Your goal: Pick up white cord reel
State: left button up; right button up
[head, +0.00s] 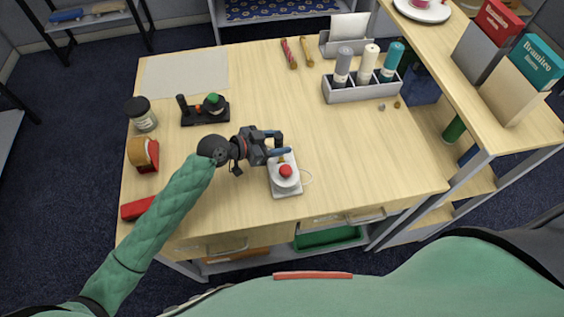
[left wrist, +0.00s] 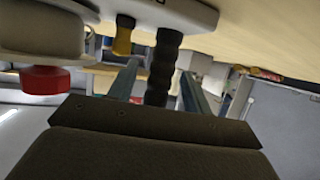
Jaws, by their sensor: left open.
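The white cord reel (head: 285,186) stands near the table's front edge in the head view, with a red knob on top and a thin white cord looping out at its right. In the left wrist view its white body (left wrist: 170,10) is at the top, with the red knob at left and a black ribbed handle (left wrist: 162,65) in the middle. My left gripper (head: 279,143) is at the reel's far end, open, its fingers one on each side of the handle. Whether they touch it I cannot tell. My right gripper is not in view.
A black stand with a green-topped part (head: 205,114), a dark-lidded jar (head: 141,114) and a red-brown holder (head: 143,154) are at left. A grey rack of bottles (head: 361,92) is at back right. A shelf unit (head: 471,115) borders the right. The table's right middle is clear.

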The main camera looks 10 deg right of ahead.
pick_arm(q)
jog(key=shift+d+f, duration=0.1)
jog(key=shift+d, duration=0.15)
jog(key=shift+c, duration=0.2)
grip_shut()
